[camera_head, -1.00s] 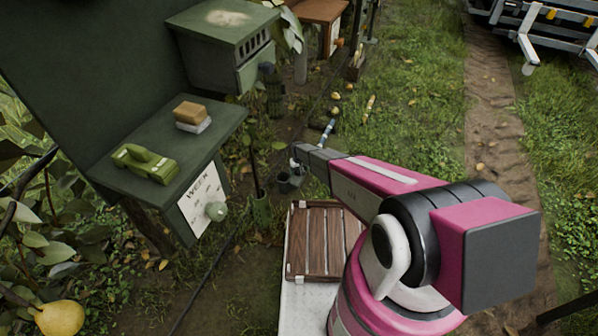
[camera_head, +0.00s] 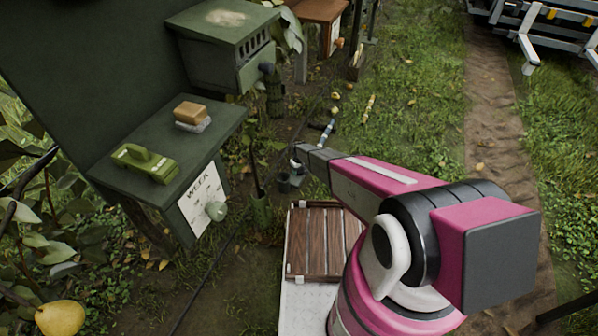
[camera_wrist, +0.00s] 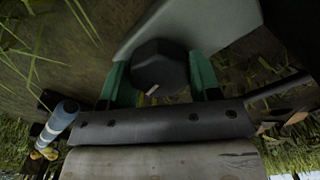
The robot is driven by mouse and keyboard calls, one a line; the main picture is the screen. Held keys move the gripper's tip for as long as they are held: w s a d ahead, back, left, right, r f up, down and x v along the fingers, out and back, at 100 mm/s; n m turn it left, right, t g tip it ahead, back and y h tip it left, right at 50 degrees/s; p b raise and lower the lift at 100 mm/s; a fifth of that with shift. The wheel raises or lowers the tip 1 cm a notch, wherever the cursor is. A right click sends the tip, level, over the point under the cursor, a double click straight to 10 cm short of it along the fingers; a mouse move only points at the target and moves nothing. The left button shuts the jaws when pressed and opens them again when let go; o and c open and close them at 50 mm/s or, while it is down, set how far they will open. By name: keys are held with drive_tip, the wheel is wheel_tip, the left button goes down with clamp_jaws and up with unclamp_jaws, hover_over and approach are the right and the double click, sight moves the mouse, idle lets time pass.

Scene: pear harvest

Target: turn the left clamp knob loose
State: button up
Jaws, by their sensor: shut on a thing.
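A dark clamp knob (camera_wrist: 152,66) with a pale mark on its face sits in the upper middle of the wrist view, in front of a pale grey flat part (camera_wrist: 193,20). My gripper (camera_wrist: 160,84) has its two green fingers on either side of the knob and is shut on it. The knob's far side is hidden. In the head view my arm reaches toward the grass in the middle. My fingers and the knob cannot be made out there. I cannot see a second knob to compare.
A blue-and-white cylinder (camera_wrist: 62,117) lies to the left in the wrist view. A green shelf (camera_head: 215,140) with a brick-like block (camera_head: 191,111) and a green tool (camera_head: 146,163) stands left. A slatted wooden crate (camera_head: 318,262) lies below my arm.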

drive_tip(key=n, duration=1.1)
drive_tip(key=shift+n, duration=2.3)
drive_tip(key=o, duration=0.9)
drive_tip(key=shift+r, duration=0.1)
